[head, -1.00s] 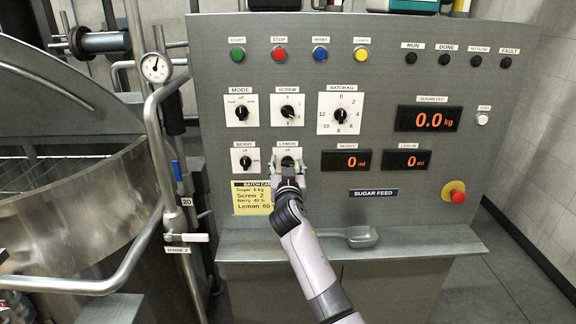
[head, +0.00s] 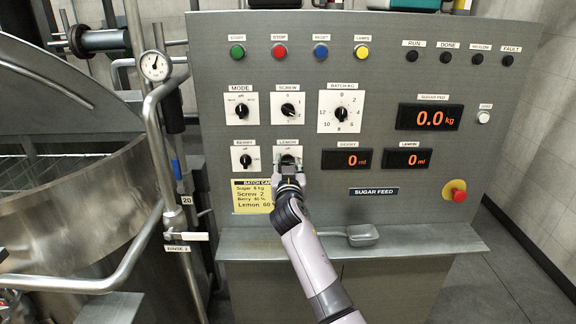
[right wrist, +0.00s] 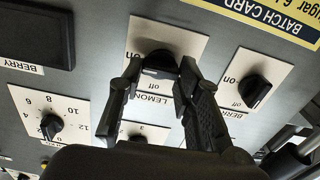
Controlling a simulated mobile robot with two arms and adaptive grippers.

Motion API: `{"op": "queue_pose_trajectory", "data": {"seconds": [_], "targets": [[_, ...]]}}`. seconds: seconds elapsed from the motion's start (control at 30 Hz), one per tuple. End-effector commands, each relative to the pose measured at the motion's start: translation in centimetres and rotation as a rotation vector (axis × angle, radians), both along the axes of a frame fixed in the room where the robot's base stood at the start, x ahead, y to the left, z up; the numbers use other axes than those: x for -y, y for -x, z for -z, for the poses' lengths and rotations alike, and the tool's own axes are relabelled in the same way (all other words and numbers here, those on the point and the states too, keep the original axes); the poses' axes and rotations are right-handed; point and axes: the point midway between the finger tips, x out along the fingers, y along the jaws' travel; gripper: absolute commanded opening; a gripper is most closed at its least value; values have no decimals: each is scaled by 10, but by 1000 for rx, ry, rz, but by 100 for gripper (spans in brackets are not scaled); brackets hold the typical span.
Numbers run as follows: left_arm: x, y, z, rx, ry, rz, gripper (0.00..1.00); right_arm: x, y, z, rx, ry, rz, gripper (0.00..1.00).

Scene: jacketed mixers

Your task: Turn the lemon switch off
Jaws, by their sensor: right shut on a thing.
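The lemon switch is a black knob on a white plate (head: 288,149) on the grey control panel, right of the berry switch (head: 245,160). In the head view my right gripper covers most of its knob. In the right wrist view, which is turned over, the knob (right wrist: 159,61) sits between the two fingers. My right gripper (head: 288,166) is shut on the knob, one finger on each side; it also shows in the right wrist view (right wrist: 159,72). I cannot tell clearly which way the knob points. My left gripper is not in view.
The mode (head: 241,109), screw (head: 288,109) and batch kg (head: 341,113) knobs are above. The batch card (head: 250,197) is below left. Berry and lemon displays read 0 ml. A red emergency button (head: 458,195) is at right.

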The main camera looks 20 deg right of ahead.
Motion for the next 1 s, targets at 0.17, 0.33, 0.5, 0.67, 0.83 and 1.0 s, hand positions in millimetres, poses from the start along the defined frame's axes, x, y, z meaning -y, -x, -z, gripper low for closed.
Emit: {"op": "queue_pose_trajectory", "data": {"seconds": [0.17, 0.33, 0.5, 0.67, 0.83, 1.0], "targets": [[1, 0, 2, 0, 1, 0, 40, 0, 0, 0, -19, 74, -1, 4], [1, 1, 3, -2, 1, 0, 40, -1, 0, -1, -53, 194, -1, 4], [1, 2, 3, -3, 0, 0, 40, -2, 0, -1, -97, 348, -1, 4], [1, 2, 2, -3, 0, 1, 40, -2, -1, -1, -140, 494, -1, 4], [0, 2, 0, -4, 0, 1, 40, -3, -1, -1, -185, 649, -2, 4], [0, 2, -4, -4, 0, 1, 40, -4, -1, 0, -229, 805, -2, 4]]}}
